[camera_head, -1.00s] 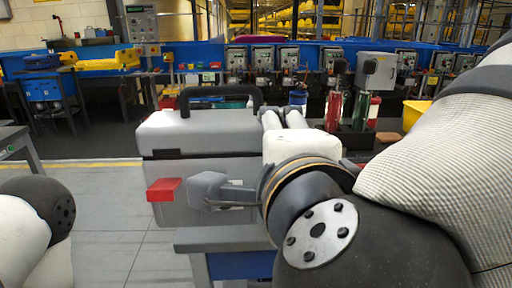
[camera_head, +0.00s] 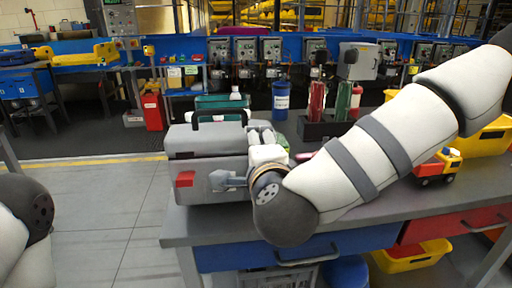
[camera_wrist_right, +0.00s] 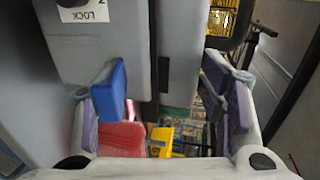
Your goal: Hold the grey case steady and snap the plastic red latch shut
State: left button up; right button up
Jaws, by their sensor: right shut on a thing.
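The grey case (camera_head: 205,140) stands upright on the workbench in the head view, its black handle on top. The red latch (camera_head: 185,179) sits on its front face, below the lid seam; how far it is closed is not clear. In the right wrist view, a blue piece (camera_wrist_right: 110,92) and a blurred red piece (camera_wrist_right: 122,136) lie near one finger, below a LOCK label. My left gripper is out of view.
The workbench (camera_head: 375,212) has a toy truck (camera_head: 437,167), red and green bottles in a dark holder, and a yellow bin (camera_head: 487,138) to the right. A blue can (camera_head: 281,95) stands behind the case. Open floor lies to the left.

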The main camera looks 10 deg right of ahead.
jog(key=shift+f, duration=0.8)
jog(key=o, duration=1.7)
jog(key=shift+f, duration=0.15)
jog(key=shift+o, duration=0.2)
jog(key=c, duration=1.7)
jog(key=shift+c, duration=0.2)
